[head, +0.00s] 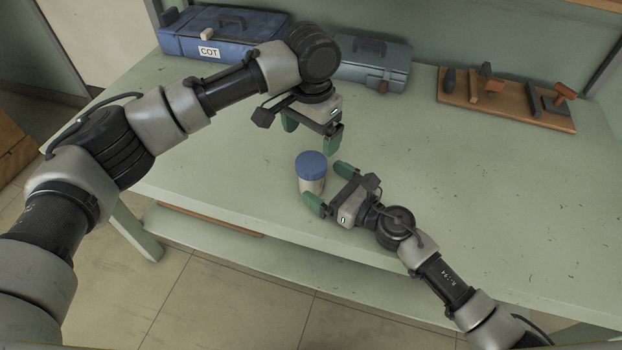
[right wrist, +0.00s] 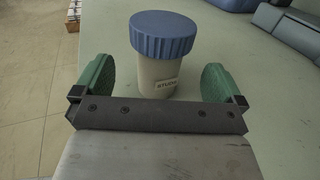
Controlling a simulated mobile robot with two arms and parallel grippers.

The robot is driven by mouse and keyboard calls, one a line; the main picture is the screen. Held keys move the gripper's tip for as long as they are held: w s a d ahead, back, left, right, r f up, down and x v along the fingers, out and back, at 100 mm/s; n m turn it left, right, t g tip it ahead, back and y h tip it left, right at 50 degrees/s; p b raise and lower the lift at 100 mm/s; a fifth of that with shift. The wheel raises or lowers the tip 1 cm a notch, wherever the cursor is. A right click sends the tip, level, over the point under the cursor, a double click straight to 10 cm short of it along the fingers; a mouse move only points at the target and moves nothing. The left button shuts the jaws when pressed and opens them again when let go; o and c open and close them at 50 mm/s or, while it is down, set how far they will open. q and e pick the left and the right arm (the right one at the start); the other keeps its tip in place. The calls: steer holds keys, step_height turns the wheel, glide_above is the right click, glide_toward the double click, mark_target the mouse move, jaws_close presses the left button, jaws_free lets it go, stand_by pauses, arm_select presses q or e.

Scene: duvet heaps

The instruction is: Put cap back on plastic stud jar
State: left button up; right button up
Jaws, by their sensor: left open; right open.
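My left gripper (head: 311,137) is open and empty, above and just behind the jar.
The pale green table (head: 480,210) is clear around the jar. A blue case marked "COT" (head: 208,35) and a grey-blue toolbox (head: 372,64) stand at the back. A wooden board with several tools (head: 505,101) lies at the back right. The table's front edge is close to the jar.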

steer(key=shift+x, duration=1.45)
steer(key=c, duration=1.4)
arm_select(q)
steer(key=shift+n, duration=0.4)
arm_select(e)
steer(key=c, duration=0.4)
arm_select(q)
steer(key=n, duration=0.5)
steer(key=shift+d+r, duration=0.1)
arm_select(e)
jaws_close()
arm_select(q)
steer(key=n, duration=0.8)
steer(key=shift+r, duration=0.15)
steer(key=n, duration=0.4)
